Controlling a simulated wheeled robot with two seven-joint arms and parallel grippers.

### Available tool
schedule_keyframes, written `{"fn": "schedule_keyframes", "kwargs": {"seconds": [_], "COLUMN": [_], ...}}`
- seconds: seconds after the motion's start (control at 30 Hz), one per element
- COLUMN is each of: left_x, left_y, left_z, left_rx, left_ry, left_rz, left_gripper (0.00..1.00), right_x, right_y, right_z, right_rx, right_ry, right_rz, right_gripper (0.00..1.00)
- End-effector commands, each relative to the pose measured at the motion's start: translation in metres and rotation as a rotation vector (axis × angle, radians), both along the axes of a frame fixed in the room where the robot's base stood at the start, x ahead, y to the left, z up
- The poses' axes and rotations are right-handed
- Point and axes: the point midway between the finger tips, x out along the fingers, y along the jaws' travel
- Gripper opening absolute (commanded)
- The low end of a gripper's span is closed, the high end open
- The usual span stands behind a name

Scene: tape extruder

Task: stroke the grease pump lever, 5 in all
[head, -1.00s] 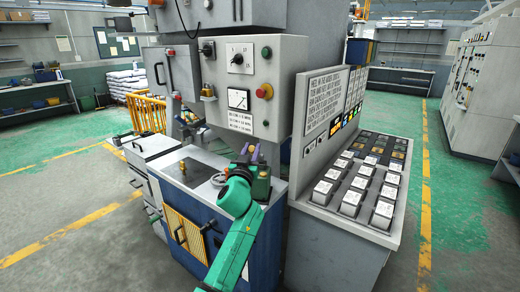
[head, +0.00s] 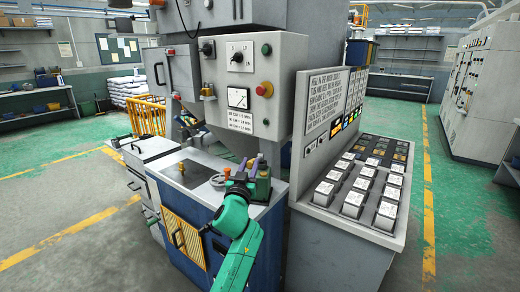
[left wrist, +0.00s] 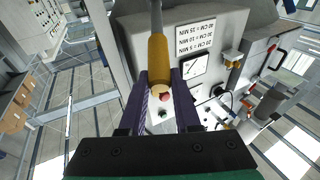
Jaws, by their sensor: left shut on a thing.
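The grease pump lever shows in the left wrist view as a grey rod with a yellow grip (left wrist: 158,52). The grip lies between the two purple fingers of my left gripper (left wrist: 160,76), which is shut on it. The lever is mostly hidden there behind my gripper and wrist. My right gripper is in neither view now.
The blue cabinet (head: 208,229) has a light top with a small brass fitting (head: 182,168). The control box (head: 252,90) with its gauge and red button overhangs at the back. A slanted console (head: 355,190) with several square buttons stands close on the right.

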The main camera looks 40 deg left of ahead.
Motion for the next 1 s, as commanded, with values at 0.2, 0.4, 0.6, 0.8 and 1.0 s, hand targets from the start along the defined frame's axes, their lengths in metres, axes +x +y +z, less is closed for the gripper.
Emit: {"fn": "schedule_keyframes", "kwargs": {"seconds": [0.2,0.4,0.6,0.8,1.0], "left_x": [-0.001,0.006,0.013,0.02,0.022], "left_y": [-0.001,0.003,0.006,0.01,0.011], "left_z": [-0.004,0.015,0.031,0.047,0.049], "left_rx": [-0.002,-0.001,-0.001,0.0,0.001], "left_ry": [0.004,0.002,0.0,-0.001,-0.001], "left_rz": [0.0,0.0,0.0,0.0,-0.001], "left_gripper": [0.0,0.0,0.0,0.0,0.0], "right_x": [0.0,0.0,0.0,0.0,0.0], "right_y": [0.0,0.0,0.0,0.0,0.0], "right_z": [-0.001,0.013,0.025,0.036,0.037], "right_rx": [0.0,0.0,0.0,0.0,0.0], "right_ry": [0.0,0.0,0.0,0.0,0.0], "right_rz": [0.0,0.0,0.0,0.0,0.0], "right_gripper": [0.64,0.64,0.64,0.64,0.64]}}
